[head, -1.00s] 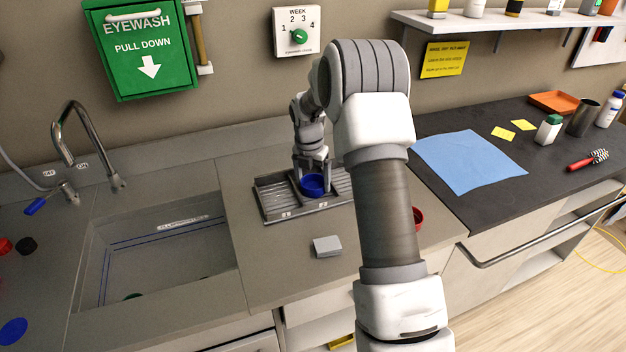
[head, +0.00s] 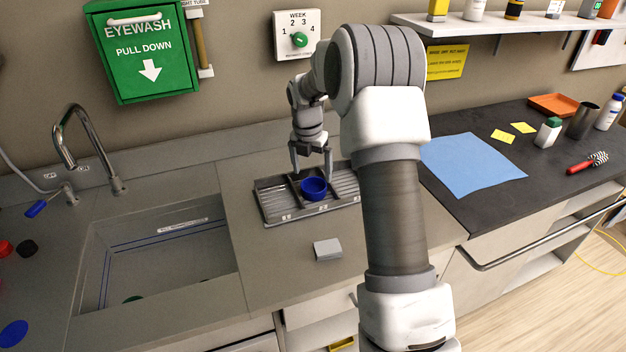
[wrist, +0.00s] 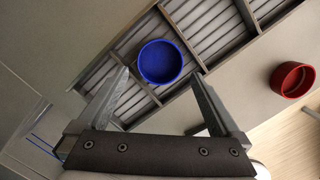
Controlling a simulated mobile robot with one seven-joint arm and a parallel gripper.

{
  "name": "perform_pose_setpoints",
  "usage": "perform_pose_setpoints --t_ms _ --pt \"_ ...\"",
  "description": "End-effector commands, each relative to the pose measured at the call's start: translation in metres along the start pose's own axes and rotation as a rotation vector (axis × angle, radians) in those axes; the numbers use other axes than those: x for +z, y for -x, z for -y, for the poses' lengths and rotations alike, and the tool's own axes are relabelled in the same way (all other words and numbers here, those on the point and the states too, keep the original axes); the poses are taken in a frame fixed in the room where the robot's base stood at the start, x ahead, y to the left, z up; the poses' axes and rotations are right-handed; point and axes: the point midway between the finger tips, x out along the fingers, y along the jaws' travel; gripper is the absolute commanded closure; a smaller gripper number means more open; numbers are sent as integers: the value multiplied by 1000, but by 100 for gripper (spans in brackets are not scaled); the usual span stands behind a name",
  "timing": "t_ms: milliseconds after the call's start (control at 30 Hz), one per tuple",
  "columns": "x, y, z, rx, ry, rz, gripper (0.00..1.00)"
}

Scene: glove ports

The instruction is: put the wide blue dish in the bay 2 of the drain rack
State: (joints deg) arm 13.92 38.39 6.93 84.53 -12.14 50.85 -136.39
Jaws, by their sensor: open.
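The wide blue dish (head: 314,189) sits upright in the grey drain rack (head: 267,207), in a middle bay behind a front label that looks like 2. My gripper (head: 311,173) is open and empty just above the dish. Its fingers (wrist: 160,75) stand apart on either side of the dish in the wrist view, with no clear contact. The right part of the rack is hidden behind my arm in the head view.
A red dish (wrist: 292,79) stands right of the rack in the wrist view. The sink (head: 160,255) is at left, and a blue sheet (head: 472,163) covers part of the dark counter at right.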

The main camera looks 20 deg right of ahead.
Motion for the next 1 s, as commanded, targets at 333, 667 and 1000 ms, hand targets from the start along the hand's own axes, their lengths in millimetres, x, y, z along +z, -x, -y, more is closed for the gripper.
perform_pose_setpoints --t_ms 333,667,1000 --pt "1 61 0 1 -1 1 0" --pt "-27 116 8 28 -238 36 0" --pt "-110 202 49 144 -906 64 0"
